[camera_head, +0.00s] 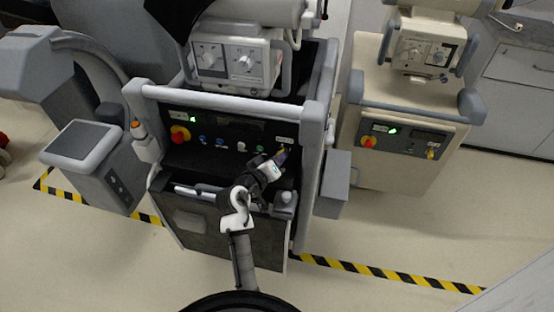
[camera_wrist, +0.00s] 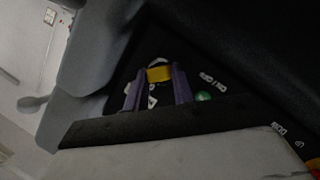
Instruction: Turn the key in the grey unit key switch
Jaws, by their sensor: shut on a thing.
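The grey unit (camera_head: 217,104) stands in the middle of the head view, with a dark control panel across its front. Its key switch is at the right end of that panel, and my gripper (camera_head: 281,157) largely covers it there. In the wrist view, the yellow key (camera_wrist: 159,74) sits between the two purple fingers of my gripper (camera_wrist: 160,79). The fingers are shut on the key, one on each side. White lettering and part of the switch plate show around the key. The key's exact angle is hard to tell.
On the same panel are a red-and-yellow knob (camera_head: 180,134) and small buttons. A green button (camera_wrist: 203,96) is close beside my right finger in the wrist view. A beige unit (camera_head: 398,175) with its own yellow key (camera_head: 431,154) stands to the right. A grey rail (camera_head: 225,103) runs above the panel.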

